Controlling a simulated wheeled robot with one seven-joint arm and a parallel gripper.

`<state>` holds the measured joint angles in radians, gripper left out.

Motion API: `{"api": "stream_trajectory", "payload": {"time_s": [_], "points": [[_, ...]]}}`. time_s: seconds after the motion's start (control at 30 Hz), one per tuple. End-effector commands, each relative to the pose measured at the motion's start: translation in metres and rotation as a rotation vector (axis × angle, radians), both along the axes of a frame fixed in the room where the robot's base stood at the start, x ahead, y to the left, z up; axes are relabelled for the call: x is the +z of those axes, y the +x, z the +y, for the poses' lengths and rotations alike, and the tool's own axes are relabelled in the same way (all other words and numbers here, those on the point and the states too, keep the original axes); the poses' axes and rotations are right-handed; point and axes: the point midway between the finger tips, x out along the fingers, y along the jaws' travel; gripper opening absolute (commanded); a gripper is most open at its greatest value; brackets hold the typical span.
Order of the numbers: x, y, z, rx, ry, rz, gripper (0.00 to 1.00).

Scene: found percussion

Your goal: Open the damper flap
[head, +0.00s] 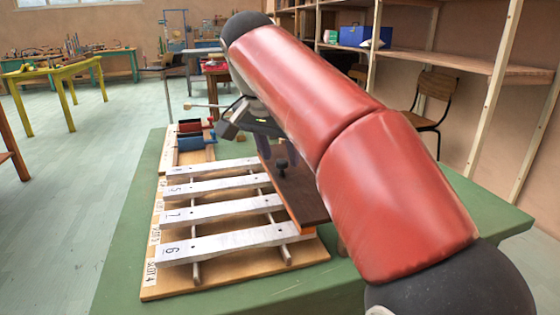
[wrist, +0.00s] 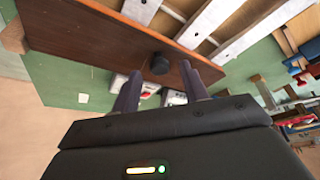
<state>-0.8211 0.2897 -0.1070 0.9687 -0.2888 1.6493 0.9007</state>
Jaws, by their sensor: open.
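The damper flap (head: 300,190) is a long dark brown board along the right ends of the metal bars. A small black knob (head: 283,168) stands on its face. In the wrist view the flap (wrist: 90,38) crosses the top, and its knob (wrist: 159,63) shows between and just beyond my fingertips. My gripper (head: 279,150) is open and empty, its two grey-purple fingers close to the knob and apart from each other. It also shows in the wrist view (wrist: 160,80). I cannot tell whether a finger touches the flap.
Several numbered metal bars (head: 215,210) lie across wooden rails on a board on the green table (head: 110,265). Shelves (head: 470,62) and a chair (head: 430,100) are at the right. The table's front left is clear.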

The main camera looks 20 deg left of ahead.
Motion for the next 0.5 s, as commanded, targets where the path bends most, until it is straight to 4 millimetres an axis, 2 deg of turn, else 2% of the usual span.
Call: {"api": "stream_trajectory", "payload": {"time_s": [0.13, 0.4, 0.5], "points": [[-0.0099, 0.0041, -0.0015, -0.001, 0.000, 0.000, 0.44], [-0.0105, 0.0045, -0.0015, 0.000, 0.001, 0.000, 0.44], [-0.0104, 0.0045, -0.0015, 0.000, 0.001, 0.000, 0.31]]}}
